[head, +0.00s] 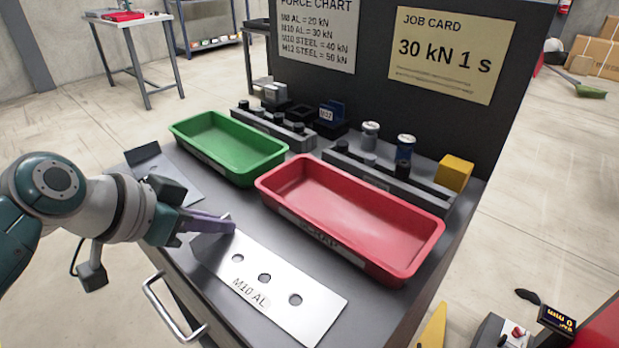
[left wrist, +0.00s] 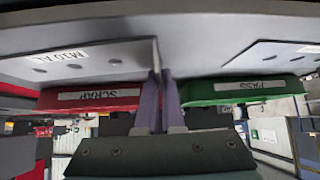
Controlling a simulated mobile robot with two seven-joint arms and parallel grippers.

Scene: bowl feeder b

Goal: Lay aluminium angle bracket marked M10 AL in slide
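The aluminium angle bracket marked M10 AL (head: 268,290) is a pale plate with several holes and an upturned flange at its left end. It is over the bench top in front of the red tray, and its label also shows in the left wrist view (left wrist: 70,56). I cannot tell whether it touches the bench. My left gripper (head: 228,226) is at the flange, its purple fingers narrowly spaced on either side of it in the left wrist view (left wrist: 160,78); it looks shut on the flange. My right gripper is not in view. I cannot make out a slide.
A red scrap tray (head: 345,237) and a green pass tray (head: 205,153) stand behind the bracket. Another bracket (head: 178,180) lies at the left. Racks with small parts (head: 385,178) and a yellow block (head: 454,173) stand along the back. A device with a display (head: 557,320) is at lower right.

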